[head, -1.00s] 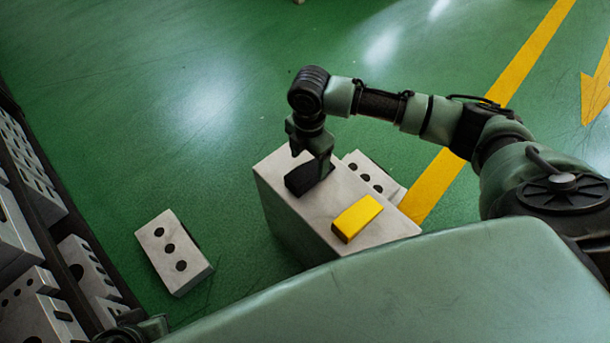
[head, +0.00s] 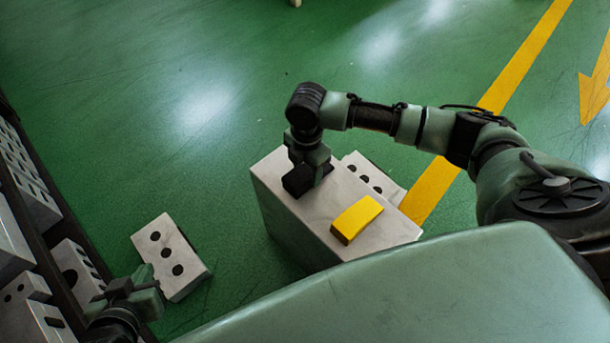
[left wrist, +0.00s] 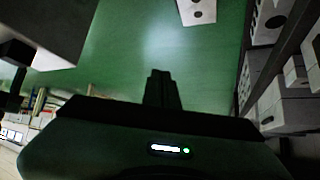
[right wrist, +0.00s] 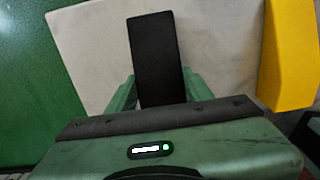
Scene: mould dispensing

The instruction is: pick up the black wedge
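The black wedge (head: 297,181) is on top of the pale block (head: 330,215), near its far left end. My right gripper (head: 309,168) is down over the wedge, with one finger along each side. In the right wrist view the black wedge (right wrist: 155,55) stands between the fingers (right wrist: 160,80), which appear to touch its sides with no clear gap. I cannot see the wedge lifted off the block. My left gripper (head: 138,288) is at the lower left, apart from the wedge. In the left wrist view its fingers (left wrist: 162,85) are together and empty.
A yellow block (head: 357,218) lies on the same pale block, nearer to me. Grey blocks with holes lie on the floor at left (head: 170,257) and behind the pale block (head: 372,177). A shelf with grey blocks (head: 35,195) runs along the left. Green floor beyond is clear.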

